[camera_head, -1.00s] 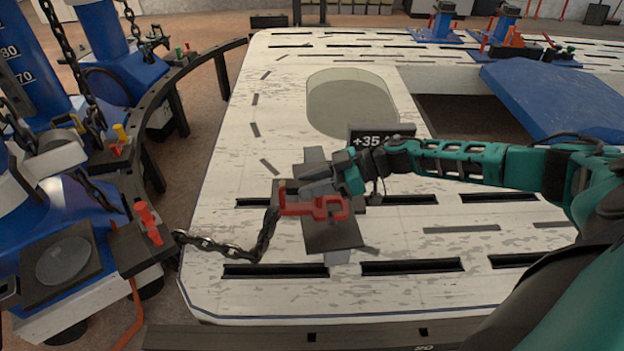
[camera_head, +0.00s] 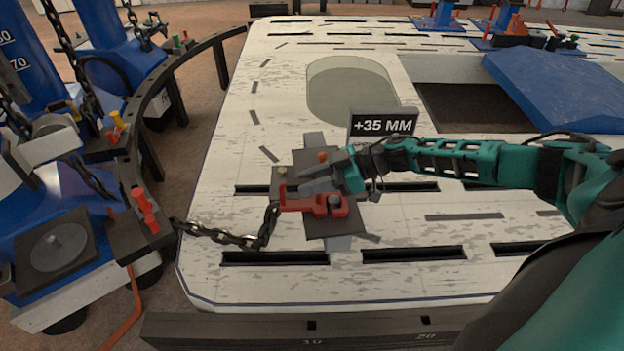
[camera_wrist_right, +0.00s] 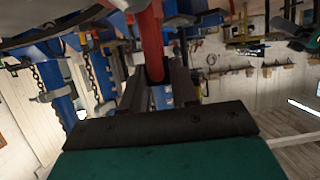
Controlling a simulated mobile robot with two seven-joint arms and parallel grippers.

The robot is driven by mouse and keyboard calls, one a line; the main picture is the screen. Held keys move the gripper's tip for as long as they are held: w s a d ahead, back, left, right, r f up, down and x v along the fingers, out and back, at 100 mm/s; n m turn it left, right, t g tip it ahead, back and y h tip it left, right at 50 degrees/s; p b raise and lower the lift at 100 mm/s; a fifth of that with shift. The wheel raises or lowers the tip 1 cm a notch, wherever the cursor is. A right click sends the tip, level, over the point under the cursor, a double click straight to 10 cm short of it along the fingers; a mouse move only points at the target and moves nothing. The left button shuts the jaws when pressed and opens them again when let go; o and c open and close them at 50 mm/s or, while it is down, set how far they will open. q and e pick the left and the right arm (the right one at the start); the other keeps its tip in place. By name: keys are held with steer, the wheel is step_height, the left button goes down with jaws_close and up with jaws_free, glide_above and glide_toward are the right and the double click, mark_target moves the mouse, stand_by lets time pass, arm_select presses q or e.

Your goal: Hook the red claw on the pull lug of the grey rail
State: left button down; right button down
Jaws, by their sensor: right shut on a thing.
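The red claw (camera_head: 305,204) is at the middle of the head view, low over a dark plate on the bench. A dark chain (camera_head: 240,240) runs from its left end. My right gripper (camera_head: 312,186) is shut on the claw from above; the claw's red bar also shows between the fingers in the wrist view (camera_wrist_right: 150,45). The grey rail (camera_head: 342,243) shows at the front and back of the dark plate. A round grey stud (camera_head: 335,201), perhaps the pull lug, shows at the claw's right end. I cannot tell whether the claw is hooked around it. My left gripper is out of view.
A "+35 MM" sign (camera_head: 383,123) stands just behind my right wrist. Blue pulling towers (camera_head: 60,215) with chains stand along the left of the slotted white bench (camera_head: 420,285). A blue panel (camera_head: 555,90) lies at the back right. The front of the bench is clear.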

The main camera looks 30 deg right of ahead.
steer(key=c, duration=0.8)
jaws_free()
steer(key=shift+s+f, duration=0.1)
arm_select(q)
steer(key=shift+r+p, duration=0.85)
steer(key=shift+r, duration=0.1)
arm_select(e)
steer(key=v, duration=1.3)
steer(key=shift+a, duration=0.1)
steer(key=s+a+f+m+t+h+p, duration=0.15)
steer(key=a+m+t+p, duration=0.35)
steer(key=a, duration=1.5)
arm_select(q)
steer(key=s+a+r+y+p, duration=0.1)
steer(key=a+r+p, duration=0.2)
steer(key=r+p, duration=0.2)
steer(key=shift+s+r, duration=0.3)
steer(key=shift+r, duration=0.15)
arm_select(e)
steer(key=s+m+h, duration=0.1)
steer(key=s+h, duration=0.1)
steer(key=s, duration=0.1)
steer(key=s+a+m+h, duration=0.1)
steer(key=s+h, duration=0.2)
steer(key=s+m+g+h, duration=0.1)
steer(key=s+m+h, duration=0.1)
steer(key=s+h, duration=0.1)
steer(key=shift+s+a+f, duration=0.2)
